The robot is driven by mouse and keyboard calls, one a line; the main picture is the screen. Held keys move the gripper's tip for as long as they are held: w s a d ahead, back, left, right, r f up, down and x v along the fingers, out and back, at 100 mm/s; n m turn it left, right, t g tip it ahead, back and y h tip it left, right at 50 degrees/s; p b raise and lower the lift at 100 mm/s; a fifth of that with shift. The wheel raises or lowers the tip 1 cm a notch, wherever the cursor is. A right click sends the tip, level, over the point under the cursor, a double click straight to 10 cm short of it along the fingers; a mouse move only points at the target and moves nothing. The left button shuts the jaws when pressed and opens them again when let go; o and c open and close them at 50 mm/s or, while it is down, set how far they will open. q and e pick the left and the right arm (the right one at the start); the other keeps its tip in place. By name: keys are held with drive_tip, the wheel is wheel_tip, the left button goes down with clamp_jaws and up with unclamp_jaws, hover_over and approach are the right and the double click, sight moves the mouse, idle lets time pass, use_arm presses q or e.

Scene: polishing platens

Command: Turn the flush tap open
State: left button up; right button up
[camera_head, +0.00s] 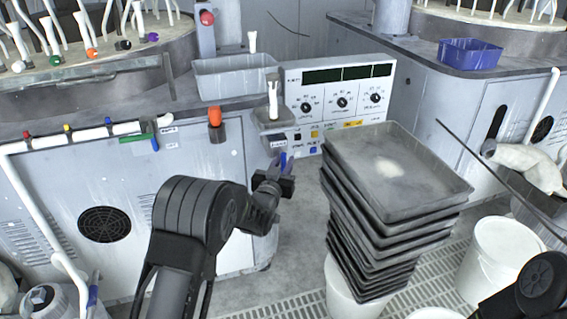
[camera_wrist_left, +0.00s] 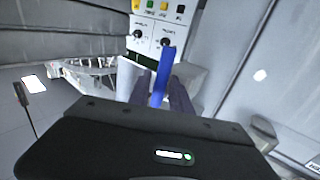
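A blue tap lever (camera_head: 283,159) shows at the front of the cabinet, below the small grey tray and the control panel. My left gripper (camera_head: 277,166) is at this lever, with dark fingers around it. In the left wrist view the blue lever (camera_wrist_left: 162,78) stands upright between the finger area, and a dark finger (camera_wrist_left: 181,96) lies just to its right. A pale part sits behind the lever. Whether the fingers press on the lever is not clear. The tap's body is largely hidden by my gripper. My right gripper is out of view.
A stack of grey trays (camera_head: 440,190) stands close to the right of my left gripper. The control panel (camera_head: 341,103) is behind. White buckets (camera_head: 497,252) stand at right.

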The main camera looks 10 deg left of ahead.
use_arm(q)
clamp_jaws()
idle(1.1)
